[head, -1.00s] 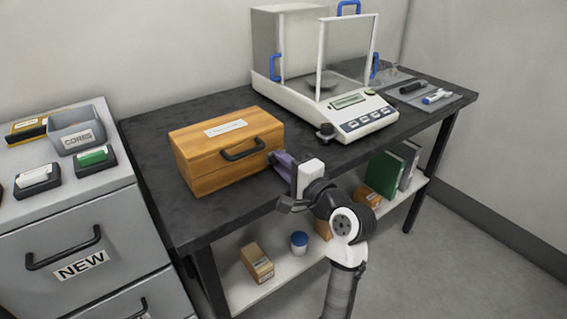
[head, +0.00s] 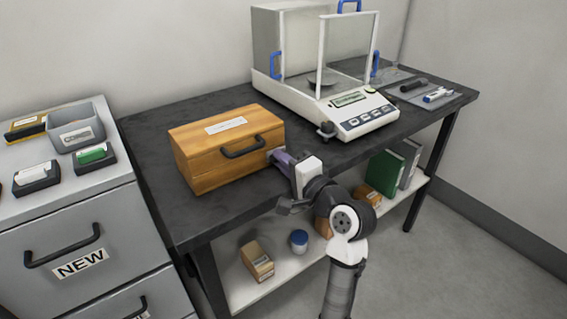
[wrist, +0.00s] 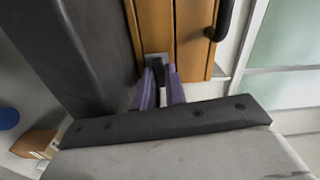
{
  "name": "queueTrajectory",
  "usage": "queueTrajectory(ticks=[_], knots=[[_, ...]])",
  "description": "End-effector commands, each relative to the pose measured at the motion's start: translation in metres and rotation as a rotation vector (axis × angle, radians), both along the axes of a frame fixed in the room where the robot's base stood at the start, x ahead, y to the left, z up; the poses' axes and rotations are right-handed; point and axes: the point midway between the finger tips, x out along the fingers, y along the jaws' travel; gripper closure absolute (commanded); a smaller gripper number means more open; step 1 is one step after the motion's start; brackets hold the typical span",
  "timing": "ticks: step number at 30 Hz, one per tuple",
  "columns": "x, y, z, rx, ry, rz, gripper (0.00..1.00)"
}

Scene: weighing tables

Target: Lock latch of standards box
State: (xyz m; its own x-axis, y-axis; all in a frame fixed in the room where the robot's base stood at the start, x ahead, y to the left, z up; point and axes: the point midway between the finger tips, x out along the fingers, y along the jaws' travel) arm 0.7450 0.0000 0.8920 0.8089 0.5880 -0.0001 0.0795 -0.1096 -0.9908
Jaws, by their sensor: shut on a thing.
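The wooden standards box (head: 215,168) stands on the dark table with its lid down, a label on top and a black handle (head: 243,148) on its front. My gripper (head: 280,158) is at the box's right end. In the wrist view, my gripper's purple fingers (wrist: 160,88) are shut on the small dark latch (wrist: 157,66) at the edge of the wooden box (wrist: 155,25). The fingers hide part of the latch, so I cannot tell its exact position. In the head view the latch is hidden behind my gripper.
A balance with glass shields (head: 330,100) stands to the right on the table (head: 160,135). A grey mat (head: 440,97) with small tools lies at the far right. A drawer cabinet (head: 70,225) stands at left. Below, a shelf (head: 285,270) holds boxes and binders.

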Motion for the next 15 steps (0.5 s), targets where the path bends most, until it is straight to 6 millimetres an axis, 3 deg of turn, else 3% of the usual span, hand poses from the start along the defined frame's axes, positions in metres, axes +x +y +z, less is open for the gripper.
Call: queueTrajectory(ticks=[15], knots=[[-0.0002,-0.0005,-0.0029,-0.379,-0.276,-0.001,1.00]])
